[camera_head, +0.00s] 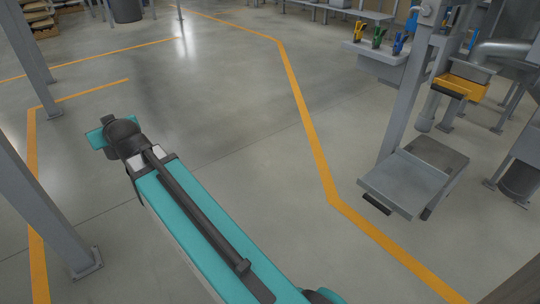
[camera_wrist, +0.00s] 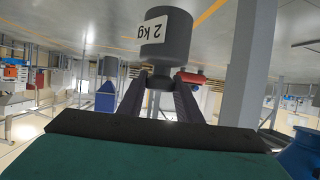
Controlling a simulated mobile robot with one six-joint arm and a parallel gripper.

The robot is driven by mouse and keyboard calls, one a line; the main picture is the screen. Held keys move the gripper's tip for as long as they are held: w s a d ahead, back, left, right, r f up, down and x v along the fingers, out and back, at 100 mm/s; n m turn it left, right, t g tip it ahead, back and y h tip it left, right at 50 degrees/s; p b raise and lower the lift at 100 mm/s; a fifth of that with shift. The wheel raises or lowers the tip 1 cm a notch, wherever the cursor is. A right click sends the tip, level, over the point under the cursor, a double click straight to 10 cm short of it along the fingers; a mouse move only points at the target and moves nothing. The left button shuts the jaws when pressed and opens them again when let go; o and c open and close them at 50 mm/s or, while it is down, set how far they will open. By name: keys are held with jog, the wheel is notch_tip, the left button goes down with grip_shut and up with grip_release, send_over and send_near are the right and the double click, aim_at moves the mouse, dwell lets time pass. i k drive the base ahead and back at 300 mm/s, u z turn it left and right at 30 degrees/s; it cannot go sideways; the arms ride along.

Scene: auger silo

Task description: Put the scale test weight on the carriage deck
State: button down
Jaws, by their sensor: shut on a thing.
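The scale test weight (camera_wrist: 170,36) is a dark grey cylinder with a white "2 kg" label, seen in the wrist view, where the label reads upside down. My gripper (camera_wrist: 162,82) is shut on the narrow knob at its end. The weight is held clear, with no surface seen touching it. A flat grey platform (camera_head: 404,181) with a black handle, at the foot of a grey post at the right of the head view, looks like the carriage deck. Its top is bare. My gripper and the weight do not show in the head view.
A grey post (camera_head: 405,105) rises behind the platform. A yellow part (camera_head: 461,88) and a shelf with coloured clips (camera_head: 378,60) are near it. Another post (camera_head: 40,205) stands at the left. The floor between is open, with yellow lines. A red object (camera_wrist: 192,78) shows behind the gripper.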

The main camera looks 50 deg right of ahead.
aim_at(403, 181)
jog(key=z, duration=0.35)
jog(key=i, duration=0.9)
jog(key=z, duration=0.65)
